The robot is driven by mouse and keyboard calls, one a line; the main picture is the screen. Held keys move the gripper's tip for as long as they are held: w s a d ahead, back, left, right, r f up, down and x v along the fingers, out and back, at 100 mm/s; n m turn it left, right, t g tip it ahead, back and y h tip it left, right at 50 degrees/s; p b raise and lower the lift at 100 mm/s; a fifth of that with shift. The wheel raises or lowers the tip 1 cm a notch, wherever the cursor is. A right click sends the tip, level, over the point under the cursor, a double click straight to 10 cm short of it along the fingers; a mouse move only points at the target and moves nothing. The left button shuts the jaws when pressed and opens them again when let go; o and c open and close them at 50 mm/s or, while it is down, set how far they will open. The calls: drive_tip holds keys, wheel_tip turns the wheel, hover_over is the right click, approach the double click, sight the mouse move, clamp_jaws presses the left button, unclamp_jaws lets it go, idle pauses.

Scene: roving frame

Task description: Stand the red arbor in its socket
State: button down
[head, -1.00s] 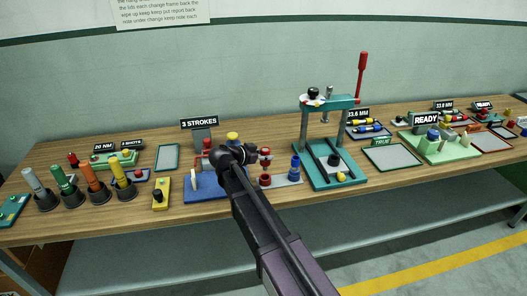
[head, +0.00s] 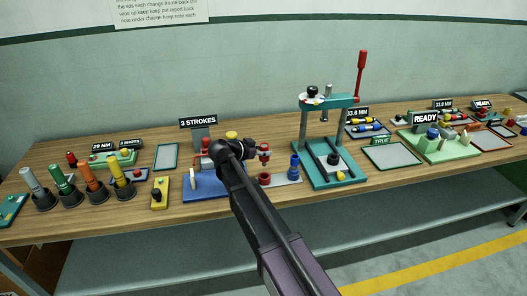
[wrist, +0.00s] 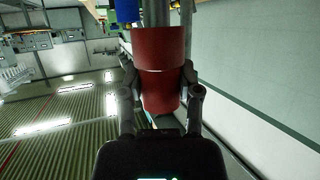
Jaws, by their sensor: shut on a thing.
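My gripper (head: 257,152) is shut on the red arbor (head: 264,148), above the bench. In the wrist view the arbor (wrist: 162,75) is a thick red cylinder between both fingers, with a grey shaft running from its end to the top edge. In the head view a dark red ring-shaped socket (head: 265,179) sits on a grey plate (head: 283,181) below the arbor; the arbor looks apart from it. A blue arbor (head: 295,168) stands upright on the same plate, to the right. My gripper and arm hide part of the blue fixture (head: 205,187) to the left.
A teal press (head: 333,178) with a red lever stands close on the right. A yellow box (head: 160,193) and several coloured handles in black cups are on the left. A green-edged tray (head: 393,156) and a pale green READY fixture (head: 445,149) lie further right.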

sight(264, 165)
drive_tip(key=shift+f+b, duration=1.95)
drive_tip(key=shift+f, duration=0.15)
drive_tip(key=shift+f, duration=0.15)
drive_tip(key=shift+f+b, duration=1.2)
drive_tip(key=shift+b, duration=0.15)
drive_tip(key=shift+f+b, duration=0.6)
drive_tip(key=shift+c, duration=1)
unclamp_jaws()
drive_tip(key=shift+o, duration=1)
